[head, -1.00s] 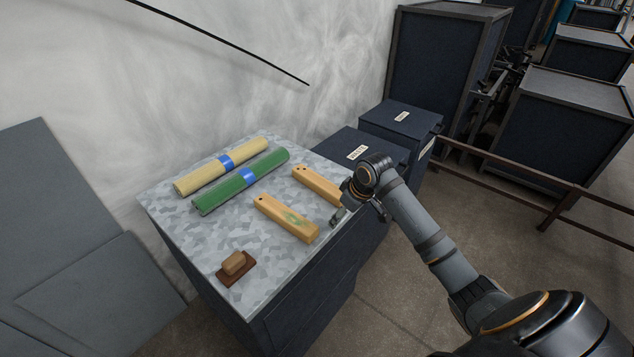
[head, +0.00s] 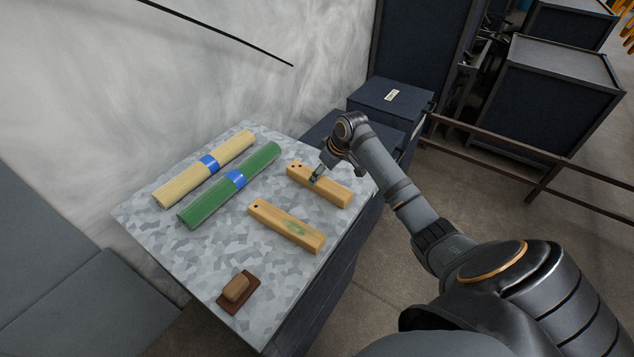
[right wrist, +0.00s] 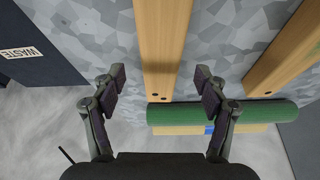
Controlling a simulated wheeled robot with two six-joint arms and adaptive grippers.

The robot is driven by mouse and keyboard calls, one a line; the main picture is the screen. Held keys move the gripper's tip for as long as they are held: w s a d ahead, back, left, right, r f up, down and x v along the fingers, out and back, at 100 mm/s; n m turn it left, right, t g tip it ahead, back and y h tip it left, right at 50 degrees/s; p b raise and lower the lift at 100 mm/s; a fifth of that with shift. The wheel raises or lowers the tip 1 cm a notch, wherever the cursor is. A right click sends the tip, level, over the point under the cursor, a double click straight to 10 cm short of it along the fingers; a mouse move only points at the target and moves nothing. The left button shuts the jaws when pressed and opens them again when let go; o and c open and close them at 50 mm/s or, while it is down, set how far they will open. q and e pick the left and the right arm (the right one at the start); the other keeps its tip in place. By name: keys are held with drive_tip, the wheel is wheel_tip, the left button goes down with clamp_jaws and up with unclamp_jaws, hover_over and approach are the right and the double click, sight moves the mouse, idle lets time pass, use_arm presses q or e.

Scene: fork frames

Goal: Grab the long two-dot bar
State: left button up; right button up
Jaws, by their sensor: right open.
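The wooden bar with two dark dots (head: 332,192) lies on the grey patterned table top, on its right side. It also shows in the right wrist view (right wrist: 166,45), running between my fingers with its two dots toward me. My right gripper (head: 316,179) is open and empty, over the dotted end of this bar in the head view. In the right wrist view the open fingers (right wrist: 160,88) stand on either side of it; their height above the table is unclear. A second wooden bar (head: 285,226), with one dot and a green mark, lies beside it. My left gripper is out of view.
A green roll (head: 212,199) and a cream roll (head: 190,184), each with a blue band, lie toward the wall. A brown block on a dark base (head: 236,290) sits at the near corner. Dark boxes (head: 372,98) stand behind the table.

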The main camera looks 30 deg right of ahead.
sight(318, 183)
drive_tip(key=shift+w+a+f+p, duration=0.15)
drive_tip(key=shift+f+p, duration=0.25)
drive_tip(key=shift+f, duration=0.2)
drive_tip(key=x, duration=0.3)
drive_tip(key=shift+w+f, duration=0.15)
drive_tip(key=shift+f, duration=0.2)
drive_tip(key=c, duration=1.1)
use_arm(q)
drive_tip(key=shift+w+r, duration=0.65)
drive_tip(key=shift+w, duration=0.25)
use_arm(e)
drive_tip(key=c, duration=0.3)
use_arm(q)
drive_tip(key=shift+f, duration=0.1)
use_arm(e)
drive_tip(key=shift+r, duration=0.25)
drive_tip(key=shift+c, duration=0.2)
